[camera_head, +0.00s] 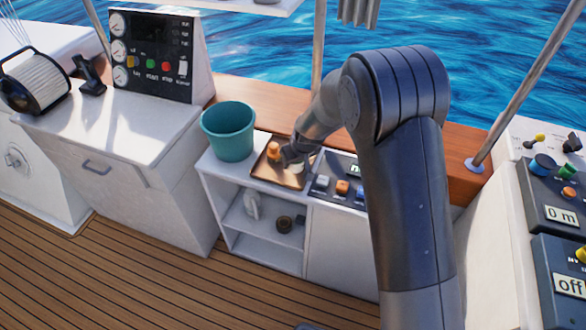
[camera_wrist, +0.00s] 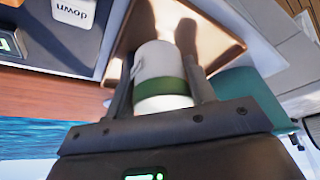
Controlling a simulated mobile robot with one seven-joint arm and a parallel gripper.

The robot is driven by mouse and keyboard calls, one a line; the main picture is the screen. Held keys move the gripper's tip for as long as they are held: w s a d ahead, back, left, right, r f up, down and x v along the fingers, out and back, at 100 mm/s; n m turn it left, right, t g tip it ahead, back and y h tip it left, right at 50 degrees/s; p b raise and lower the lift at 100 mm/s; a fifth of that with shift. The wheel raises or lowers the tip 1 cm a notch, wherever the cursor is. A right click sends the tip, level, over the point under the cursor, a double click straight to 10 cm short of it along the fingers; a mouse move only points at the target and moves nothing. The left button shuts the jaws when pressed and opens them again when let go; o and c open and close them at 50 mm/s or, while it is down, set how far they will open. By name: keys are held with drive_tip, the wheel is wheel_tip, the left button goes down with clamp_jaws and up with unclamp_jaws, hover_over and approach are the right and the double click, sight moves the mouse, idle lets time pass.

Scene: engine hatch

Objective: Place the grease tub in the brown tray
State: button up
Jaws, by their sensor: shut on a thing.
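My gripper (camera_wrist: 158,68) is shut on a white tub with a green band, the grease tub (camera_wrist: 160,92), with one finger on each side of it. The brown tray (camera_wrist: 222,35) lies beyond the tub in the wrist view. In the head view the tray (camera_head: 278,181) is on the white cabinet, and my gripper (camera_head: 293,158) is over it. A pale part of the tub (camera_head: 297,168) shows at the gripper, over the tray; the rest is hidden. I cannot tell whether the tub touches the tray floor.
A teal bucket (camera_head: 230,135) stands just left of the tray. A panel with buttons (camera_head: 340,187) is close on the right. The shelf below holds a white item (camera_head: 252,205) and a dark round one (camera_head: 284,223).

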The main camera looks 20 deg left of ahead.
sight(293, 176)
drive_tip(key=shift+a+f, duration=0.35)
drive_tip(key=shift+a, duration=0.2)
drive_tip(key=shift+f, duration=1.9)
drive_tip(key=shift+f, duration=0.2)
drive_tip(key=o, duration=0.8)
drive_tip(key=v, duration=1.2)
drive_tip(key=shift+r, duration=0.2)
